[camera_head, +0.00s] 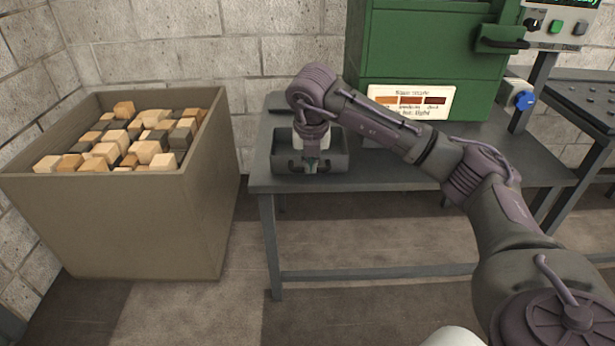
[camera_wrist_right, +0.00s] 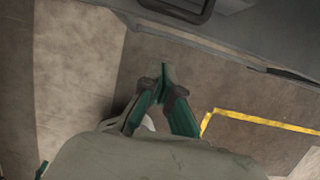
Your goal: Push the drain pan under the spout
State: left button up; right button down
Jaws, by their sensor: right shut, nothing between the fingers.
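The drain pan is the dark grey, open, shallow tray (camera_head: 281,160) at the left end of the grey workbench. A dark corner of it (camera_wrist_right: 185,8) shows at the top of the right wrist view. My right gripper (camera_head: 311,168) points down at the pan's front side and covers part of its front wall. In the right wrist view its green fingertips (camera_wrist_right: 165,78) are together with nothing between them, over the floor just off the bench edge. Whether they touch the pan is unclear. I cannot make out a spout; my right arm crosses the area below the green cabinet. My left gripper is out of view.
The green cabinet (camera_head: 430,60) with a colour-swatch sign (camera_head: 411,101) stands on the bench (camera_head: 400,185). A blue knob (camera_head: 524,100) is at its right. A large bin (camera_head: 140,225) of wooden blocks stands left of the bench, with a floor gap between.

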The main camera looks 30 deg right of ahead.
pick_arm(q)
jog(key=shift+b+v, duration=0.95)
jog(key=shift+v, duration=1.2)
pick_arm(e)
jog(key=shift+w+d+f, duration=0.55)
jog(key=shift+w+f, duration=0.4)
jog(key=shift+f, duration=0.5)
jog(key=shift+w+d+f, duration=0.55)
jog(key=shift+w+f, duration=0.4)
jog(key=shift+f, duration=0.45)
jog(key=shift+w+d+f, duration=0.55)
jog(key=shift+w+f, duration=0.4)
jog(key=shift+f, duration=0.5)
